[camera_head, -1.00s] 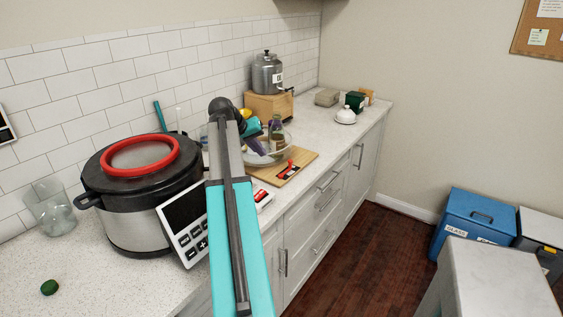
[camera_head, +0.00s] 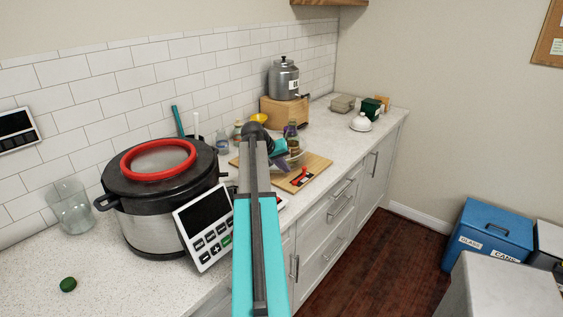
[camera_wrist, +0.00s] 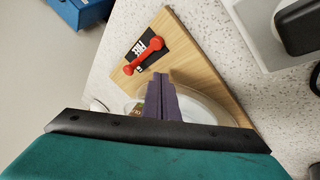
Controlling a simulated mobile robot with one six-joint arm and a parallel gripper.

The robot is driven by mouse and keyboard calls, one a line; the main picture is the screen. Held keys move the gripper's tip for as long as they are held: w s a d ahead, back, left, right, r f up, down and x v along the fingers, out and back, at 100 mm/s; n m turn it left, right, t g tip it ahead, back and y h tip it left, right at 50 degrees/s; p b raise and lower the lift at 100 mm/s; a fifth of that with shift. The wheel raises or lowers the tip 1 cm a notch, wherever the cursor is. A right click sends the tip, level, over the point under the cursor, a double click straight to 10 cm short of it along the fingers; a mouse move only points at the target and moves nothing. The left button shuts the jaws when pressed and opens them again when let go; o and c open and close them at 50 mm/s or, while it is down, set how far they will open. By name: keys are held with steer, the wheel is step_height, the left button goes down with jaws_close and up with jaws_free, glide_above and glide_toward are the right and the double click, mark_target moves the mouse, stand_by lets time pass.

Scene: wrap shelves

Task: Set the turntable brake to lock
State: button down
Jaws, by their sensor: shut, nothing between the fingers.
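The turntable sits on a wooden base board (camera_head: 318,165), which also shows in the wrist view (camera_wrist: 190,45). Its pale round plate (camera_wrist: 205,112) is partly hidden by my gripper, and bottles (camera_head: 291,133) stand on it. The brake is a red lever (camera_wrist: 145,56) at the board's front corner, also in the head view (camera_head: 302,174). It lies across a black label (camera_wrist: 139,48) with white lettering that seems to read FREE. My gripper (camera_wrist: 161,82) has purple fingers, shut and empty, over the plate's edge and apart from the lever. In the head view my gripper (camera_head: 282,166) is left of the lever.
A large cooker (camera_head: 150,215) with a red ring and a tilted control panel (camera_head: 205,225) stand left of my arm. A metal urn on a wooden box (camera_head: 284,112) stands behind the board. The counter right of the board is clear up to a white domed dish (camera_head: 360,122).

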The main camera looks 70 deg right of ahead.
steer(key=shift+s+d+f+p, duration=0.2)
steer(key=shift+s+d+p, duration=0.1)
steer(key=shift+s+d, duration=0.25)
steer(key=shift+s+d+f+p, duration=0.25)
steer(key=shift+s+d, duration=0.15)
steer(key=shift+s, duration=0.3)
steer(key=shift+s+d+f+p, duration=0.2)
steer(key=shift+s+d+p, duration=0.1)
steer(key=shift+s+d, duration=0.25)
steer(key=shift+s+a, duration=0.1)
